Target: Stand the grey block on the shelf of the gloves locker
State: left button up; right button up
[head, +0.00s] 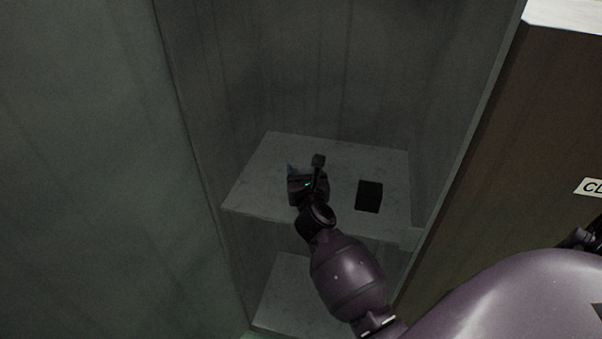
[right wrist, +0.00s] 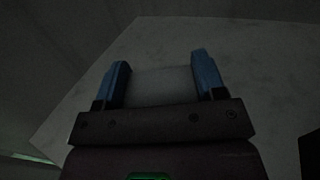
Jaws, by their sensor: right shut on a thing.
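My right gripper (head: 303,178) is inside the open locker, over the left part of its upper shelf (head: 270,158). In the right wrist view its two blue fingers (right wrist: 160,72) are shut on the grey block (right wrist: 163,88), which shows as a pale face between them. The grey shelf surface lies behind it in that view. I cannot tell whether the block touches the shelf. In the head view the block is hidden by the gripper. My left gripper is not in view.
A dark block (head: 369,196) stands on the same shelf, right of the gripper. A lower shelf (head: 285,290) lies beneath. Locker walls close in at left, back and right. A brown panel (head: 500,130) with a partly cut-off white label (head: 590,187) is at the right.

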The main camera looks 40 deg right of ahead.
jog(key=shift+r, duration=0.2)
jog(key=shift+f, duration=0.2)
jog(key=o, duration=1)
